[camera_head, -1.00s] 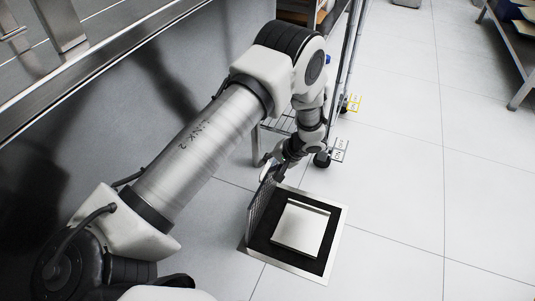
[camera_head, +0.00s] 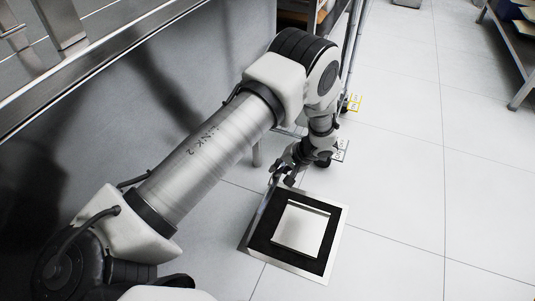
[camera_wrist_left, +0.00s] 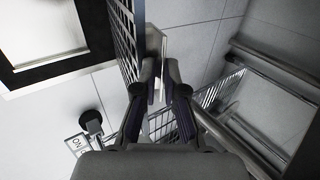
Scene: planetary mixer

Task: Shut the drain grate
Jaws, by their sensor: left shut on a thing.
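The drain grate (camera_head: 262,210) stands raised along the left edge of the floor drain, seen almost edge-on in the head view. In the left wrist view its dark mesh (camera_wrist_left: 123,38) shows just left of the fingers. The drain frame (camera_head: 338,248) is a flat metal rim around an open dark pit with a pale square plate (camera_head: 300,229) inside. My left gripper (camera_head: 285,174) is at the grate's far end, low over the floor. In the left wrist view my left gripper (camera_wrist_left: 160,72) is shut on a pale part at the grate's edge; the exact contact is partly hidden. My right gripper is out of view.
A wire shelf rack (camera_wrist_left: 222,92) with wheels stands close beyond my left gripper. A steel counter (camera_head: 95,68) with a grey front runs along the left. Tiled floor (camera_head: 410,190) is clear to the right of the drain.

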